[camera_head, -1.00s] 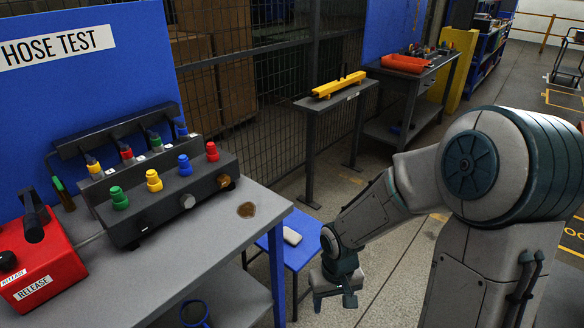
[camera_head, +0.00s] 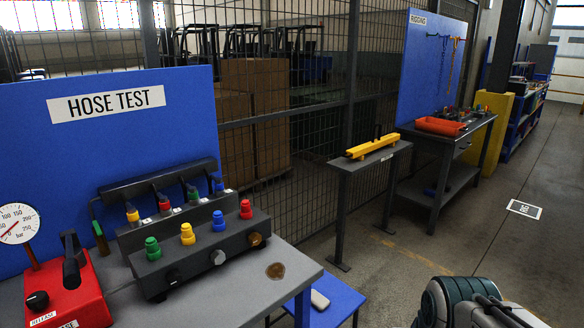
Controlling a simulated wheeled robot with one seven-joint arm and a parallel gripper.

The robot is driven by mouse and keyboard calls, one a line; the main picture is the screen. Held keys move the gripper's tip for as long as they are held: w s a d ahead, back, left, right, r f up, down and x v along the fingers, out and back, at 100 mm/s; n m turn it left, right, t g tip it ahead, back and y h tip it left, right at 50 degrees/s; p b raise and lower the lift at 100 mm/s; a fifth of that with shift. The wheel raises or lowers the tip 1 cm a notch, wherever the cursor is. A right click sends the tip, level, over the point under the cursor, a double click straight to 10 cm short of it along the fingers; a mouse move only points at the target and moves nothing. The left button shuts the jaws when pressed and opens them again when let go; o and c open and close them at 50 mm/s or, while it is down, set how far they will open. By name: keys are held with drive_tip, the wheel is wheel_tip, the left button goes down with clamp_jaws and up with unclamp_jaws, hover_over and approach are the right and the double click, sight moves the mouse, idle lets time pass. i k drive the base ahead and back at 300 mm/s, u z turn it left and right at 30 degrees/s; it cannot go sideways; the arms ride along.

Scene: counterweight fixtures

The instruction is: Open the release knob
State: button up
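A red hand pump (camera_head: 82,298) stands at the lower left on the grey bench. A black round release knob (camera_head: 37,300) sits on its front face, above a white label reading RELEASE (camera_head: 42,318). A black lever (camera_head: 71,262) rises from the pump's top. A pressure gauge (camera_head: 17,224) stands behind it at the left edge, its needle near the low end of the scale. Whether the knob is open or shut cannot be told. My gripper is not in view; only a part of my arm shows at the lower right.
A dark manifold (camera_head: 200,255) with green, yellow, blue and red caps stands right of the pump, hoses behind it. The grey bench (camera_head: 285,252) ends at its right, with a blue stool (camera_head: 336,297) beyond. A yellow bar (camera_head: 371,147) lies on a stand. Open floor is at right.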

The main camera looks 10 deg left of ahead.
sight(38, 301)
drive_tip(key=u, duration=1.95)
drive_tip(key=i, duration=0.65)
drive_tip(key=u, duration=0.3)
